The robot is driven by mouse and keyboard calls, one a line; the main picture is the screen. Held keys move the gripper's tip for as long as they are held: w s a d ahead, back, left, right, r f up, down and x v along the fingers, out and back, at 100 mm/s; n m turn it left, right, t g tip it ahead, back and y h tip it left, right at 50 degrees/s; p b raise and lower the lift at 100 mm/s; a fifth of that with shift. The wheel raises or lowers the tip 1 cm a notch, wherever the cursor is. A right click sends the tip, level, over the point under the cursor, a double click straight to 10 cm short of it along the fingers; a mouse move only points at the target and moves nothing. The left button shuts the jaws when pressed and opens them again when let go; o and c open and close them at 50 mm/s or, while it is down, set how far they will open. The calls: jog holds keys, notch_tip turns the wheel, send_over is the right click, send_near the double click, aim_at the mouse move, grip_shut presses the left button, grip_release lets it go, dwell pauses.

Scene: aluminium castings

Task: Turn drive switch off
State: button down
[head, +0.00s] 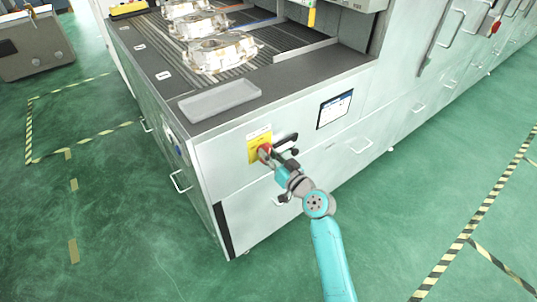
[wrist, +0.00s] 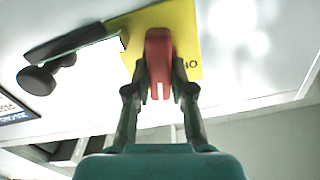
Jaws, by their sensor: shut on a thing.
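The drive switch is a red handle (wrist: 159,55) on a yellow plate (wrist: 188,28) in the wrist view. In the head view, the red handle (head: 264,150) and yellow plate (head: 254,148) are on the machine's white front panel. My gripper (wrist: 160,85) is shut on the red handle, with one finger on each side. In the head view my gripper (head: 268,157) reaches the handle from the lower right and hides part of it. Some lettering shows at the plate's edge, partly hidden by the handle and fingers.
A black handle with a round knob (wrist: 40,76) sticks out close beside the plate. A small screen (head: 335,109) is to the right on the panel. A grey tray (head: 219,100) and several castings (head: 222,52) lie on the machine top.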

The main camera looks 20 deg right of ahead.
jog(key=m, duration=0.3)
jog(key=shift+d+m, duration=0.1)
jog(key=shift+m, duration=0.3)
jog(key=m, duration=0.3)
jog(key=shift+f+m, duration=0.15)
jog(key=shift+m, duration=0.15)
jog(key=m, duration=0.3)
jog(key=shift+w+d+f+m, duration=0.1)
jog(key=shift+d+m, duration=0.05)
jog(key=shift+m, duration=0.15)
jog(key=shift+f+m, duration=0.15)
jog(key=shift+m, duration=1.95)
jog(key=c, duration=1)
grip_release()
jog(key=v, duration=1.2)
